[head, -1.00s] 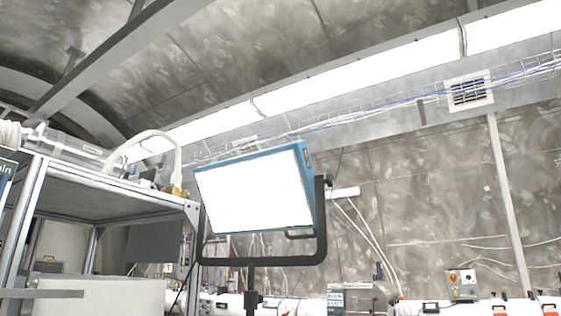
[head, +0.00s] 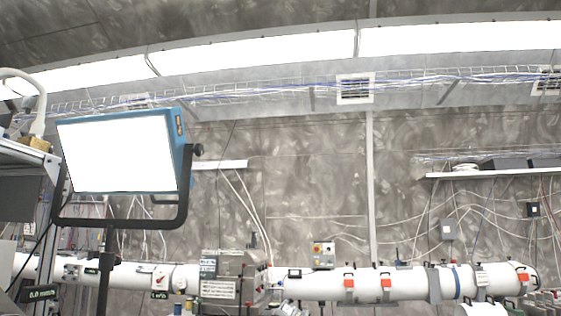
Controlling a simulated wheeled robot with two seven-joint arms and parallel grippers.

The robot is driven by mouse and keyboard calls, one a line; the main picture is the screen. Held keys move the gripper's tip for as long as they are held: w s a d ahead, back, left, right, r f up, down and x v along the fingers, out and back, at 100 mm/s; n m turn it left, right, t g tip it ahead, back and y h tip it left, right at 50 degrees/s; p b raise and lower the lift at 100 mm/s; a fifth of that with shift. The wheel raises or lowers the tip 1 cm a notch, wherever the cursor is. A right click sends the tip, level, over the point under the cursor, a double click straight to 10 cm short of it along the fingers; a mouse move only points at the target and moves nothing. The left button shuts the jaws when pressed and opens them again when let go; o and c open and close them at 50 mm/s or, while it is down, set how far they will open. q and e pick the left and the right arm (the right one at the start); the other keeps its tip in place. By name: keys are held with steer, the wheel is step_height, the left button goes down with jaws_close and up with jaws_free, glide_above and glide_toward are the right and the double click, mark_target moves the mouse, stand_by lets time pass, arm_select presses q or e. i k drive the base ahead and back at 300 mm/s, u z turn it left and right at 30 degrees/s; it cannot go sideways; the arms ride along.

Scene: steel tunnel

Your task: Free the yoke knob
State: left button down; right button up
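A lit panel lamp (head: 116,155) with a blue housing stands at the left of the head view. It hangs in a black U-shaped yoke (head: 118,224) on a dark stand (head: 105,270). A small black yoke knob (head: 198,150) sticks out at the top of the yoke's right arm, beside the blue housing. Whether it is tight or loose cannot be told. The yoke's left side is partly seen, and any knob there is not clear. Neither of my grippers is in view.
A metal-framed shelf (head: 28,152) stands at the left edge, close to the lamp. A long white pipe (head: 325,288) runs along the back wall, with a grey box (head: 232,278) in front of it. A wall shelf (head: 495,172) is at the right.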

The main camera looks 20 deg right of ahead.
mark_target(198, 149)
steer(key=z, duration=0.4)
steer(key=i, duration=1.55)
steer(key=u, duration=0.75)
